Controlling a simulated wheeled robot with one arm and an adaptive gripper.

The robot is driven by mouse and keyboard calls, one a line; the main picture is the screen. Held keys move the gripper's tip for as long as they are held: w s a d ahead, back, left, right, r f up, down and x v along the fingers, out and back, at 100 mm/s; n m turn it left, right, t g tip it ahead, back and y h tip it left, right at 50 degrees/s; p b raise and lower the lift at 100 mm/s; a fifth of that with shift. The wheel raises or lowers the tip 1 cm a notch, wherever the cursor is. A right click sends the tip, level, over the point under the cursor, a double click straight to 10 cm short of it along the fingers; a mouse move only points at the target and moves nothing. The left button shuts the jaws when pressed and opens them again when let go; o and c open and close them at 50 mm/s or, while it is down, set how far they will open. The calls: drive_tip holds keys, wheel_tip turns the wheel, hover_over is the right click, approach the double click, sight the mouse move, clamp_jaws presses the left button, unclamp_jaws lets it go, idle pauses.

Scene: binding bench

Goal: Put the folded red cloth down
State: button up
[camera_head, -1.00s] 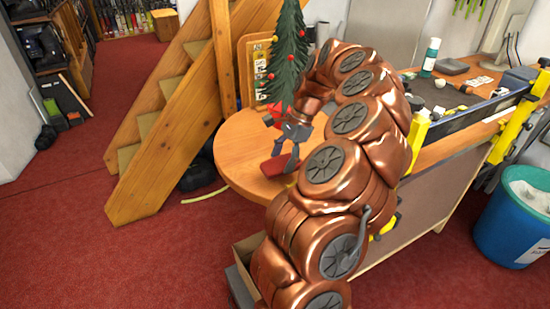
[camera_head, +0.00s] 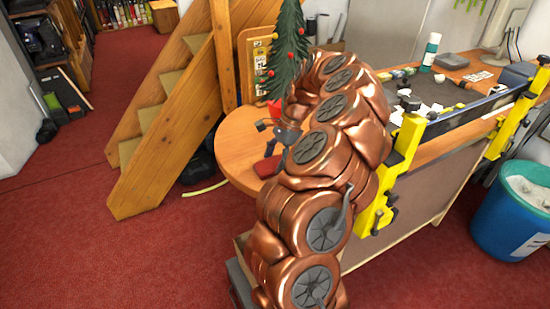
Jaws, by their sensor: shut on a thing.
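The folded red cloth (camera_head: 267,167) is a small dark red piece at the round end of the wooden bench (camera_head: 238,150). My gripper (camera_head: 273,151) points down and is shut on the cloth from above. My copper arm covers the right part of the gripper and cloth. The cloth is low over the wooden top, and I cannot tell whether it touches it.
A small decorated tree (camera_head: 287,50) in a red pot (camera_head: 275,110) stands just behind my gripper. Wooden stairs (camera_head: 165,110) rise to the left. Bare wood lies left of the cloth. A yellow clamp (camera_head: 405,150) and teal bin (camera_head: 515,205) are right.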

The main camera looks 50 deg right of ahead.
drive_tip(key=shift+f, duration=0.1)
drive_tip(key=o, duration=1)
